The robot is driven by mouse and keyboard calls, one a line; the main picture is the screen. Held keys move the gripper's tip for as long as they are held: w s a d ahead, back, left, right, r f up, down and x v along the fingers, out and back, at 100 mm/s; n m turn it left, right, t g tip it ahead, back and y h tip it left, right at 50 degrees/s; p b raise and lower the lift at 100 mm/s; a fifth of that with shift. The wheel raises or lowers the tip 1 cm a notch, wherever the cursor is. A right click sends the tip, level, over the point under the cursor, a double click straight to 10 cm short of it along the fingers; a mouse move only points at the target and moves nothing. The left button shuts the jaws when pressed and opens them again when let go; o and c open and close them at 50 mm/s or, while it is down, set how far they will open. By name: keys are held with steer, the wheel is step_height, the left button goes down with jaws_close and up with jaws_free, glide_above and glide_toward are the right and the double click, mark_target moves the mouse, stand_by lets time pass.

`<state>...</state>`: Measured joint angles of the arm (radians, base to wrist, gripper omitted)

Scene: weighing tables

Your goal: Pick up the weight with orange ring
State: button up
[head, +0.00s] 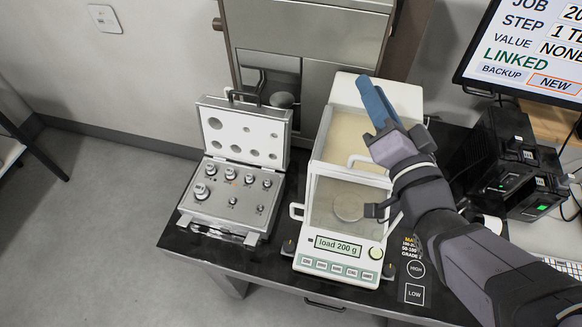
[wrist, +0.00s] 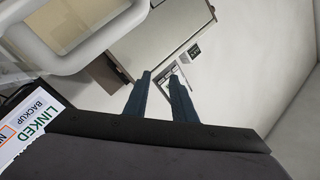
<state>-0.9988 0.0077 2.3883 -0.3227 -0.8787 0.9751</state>
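An open silver weight case (head: 183,208) stands at the left of the dark table, with several metal knobbed weights in its base. A faint orange tint shows at one back-row weight (head: 230,173), but it is too small to be sure that this is the ring. My gripper (head: 366,82) is raised above the balance, to the right of the case and well apart from it. In the wrist view my gripper (wrist: 161,74) has its two blue fingers apart with nothing between them. No weight shows in the wrist view.
A balance (head: 337,262) reading "load 200 g" stands right of the case, with a glass chamber and a round pan (head: 349,206). The case lid (head: 243,132) stands upright behind the weights. A monitor (head: 530,50) and black boxes (head: 500,150) are at the right.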

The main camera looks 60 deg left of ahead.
steer(key=s+a+f+n+g+y, duration=0.15)
steer(key=s+a+g, duration=0.35)
steer(key=s, duration=0.6)
steer(key=s+f+n+g+h+b, duration=0.3)
steer(key=s+f, duration=0.6)
steer(key=f, duration=0.3)
steer(key=s+f+n+g+h+b, duration=0.2)
steer(key=s+f+n+g+h, duration=0.15)
steer(key=s+f, duration=0.75)
steer(key=n+t+y+b, duration=0.1)
steer(key=n+t+b, duration=0.35)
steer(key=b, duration=0.65)
glide_toward(231, 174)
steer(key=shift+s+a+f+m+t, duration=0.25)
steer(key=shift+s+a+f+t, duration=0.15)
steer(key=shift+s+a+f, duration=0.2)
steer(key=shift+w+a, duration=0.2)
steer(key=shift+a, duration=0.05)
steer(key=shift+p+x, duration=1.2)
steer(key=shift+x, duration=2.45)
steer(key=shift+w+a+r, duration=0.1)
steer(key=shift+w+r, duration=0.05)
steer(key=shift+r, duration=0.05)
